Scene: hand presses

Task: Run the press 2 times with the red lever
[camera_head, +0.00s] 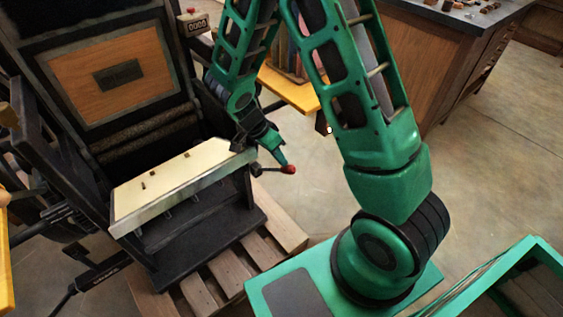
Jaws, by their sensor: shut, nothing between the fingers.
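The press (190,190) stands at the left, a dark frame with a pale slanted front board and an orange panel above it. The red lever (289,169) sticks out at the right end of the pale board, a short dark rod with a red knob. My gripper (281,161) points down at the lever, with its shut green tip just above or against the red knob. I cannot tell whether it touches. A small counter box (196,23) with a red button is at the top of the press; its digits look like zeros.
The press rests on a wooden pallet (211,294). A yellow shelf (290,92) with upright items stands behind my arm. A wooden cabinet (445,60) with a dark top is at the back right. The floor (500,150) at the right is clear.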

